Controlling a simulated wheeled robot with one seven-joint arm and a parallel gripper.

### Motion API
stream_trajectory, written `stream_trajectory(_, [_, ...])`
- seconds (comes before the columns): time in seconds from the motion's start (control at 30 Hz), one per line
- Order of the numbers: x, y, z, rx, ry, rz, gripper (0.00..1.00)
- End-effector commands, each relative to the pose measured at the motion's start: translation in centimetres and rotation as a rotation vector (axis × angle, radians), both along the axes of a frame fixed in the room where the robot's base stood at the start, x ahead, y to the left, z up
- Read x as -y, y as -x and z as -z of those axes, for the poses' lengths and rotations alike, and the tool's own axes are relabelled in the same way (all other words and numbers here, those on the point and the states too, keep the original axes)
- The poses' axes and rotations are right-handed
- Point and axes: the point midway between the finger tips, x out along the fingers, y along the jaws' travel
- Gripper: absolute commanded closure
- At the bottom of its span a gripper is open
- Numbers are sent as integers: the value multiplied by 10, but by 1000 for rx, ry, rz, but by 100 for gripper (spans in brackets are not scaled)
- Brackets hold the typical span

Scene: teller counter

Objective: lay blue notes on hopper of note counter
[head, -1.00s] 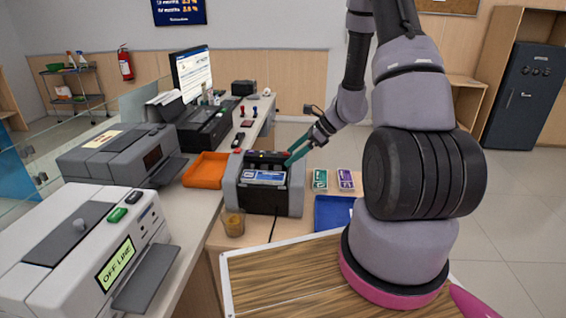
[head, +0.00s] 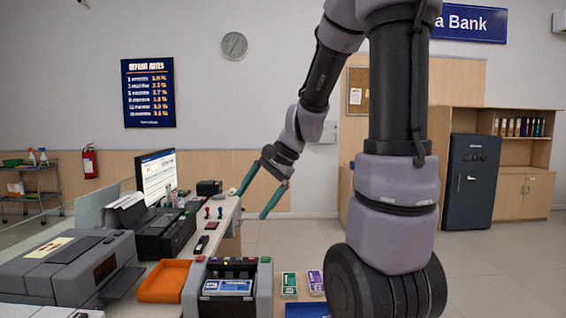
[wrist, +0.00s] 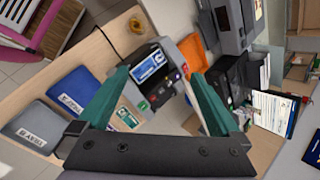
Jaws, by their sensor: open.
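The note counter (head: 263,290) stands at the bottom of the head view, and it also shows in the wrist view (wrist: 172,92). The blue notes (head: 227,287), a bundle with a pale band, lie on its hopper; they also show in the wrist view (wrist: 148,66). My gripper (head: 250,206) is open and empty, raised well above and behind the counter in the head view. In the wrist view its teal fingers (wrist: 158,78) are spread wide, with the counter and the blue notes seen between them, apart from both.
Green notes (head: 289,285) and purple notes (head: 315,282) lie right of the counter. A blue tray (wrist: 72,88) and a grey tray (wrist: 32,128) are farther along that table. An orange tray (head: 166,281) and a grey printer (head: 72,264) stand left. Air around my gripper is clear.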

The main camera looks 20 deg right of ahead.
Motion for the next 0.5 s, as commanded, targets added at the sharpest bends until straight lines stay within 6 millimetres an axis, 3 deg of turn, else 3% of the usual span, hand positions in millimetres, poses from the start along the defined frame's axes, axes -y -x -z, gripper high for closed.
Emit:
stream_trajectory(0.03, [-2, 11, -15, 52, 42, -45, 0])
stream_trajectory(0.2, [1, 49, -53, 204, 202, -193, 0])
stream_trajectory(0.5, [15, 107, -99, 441, 475, -375, 0])
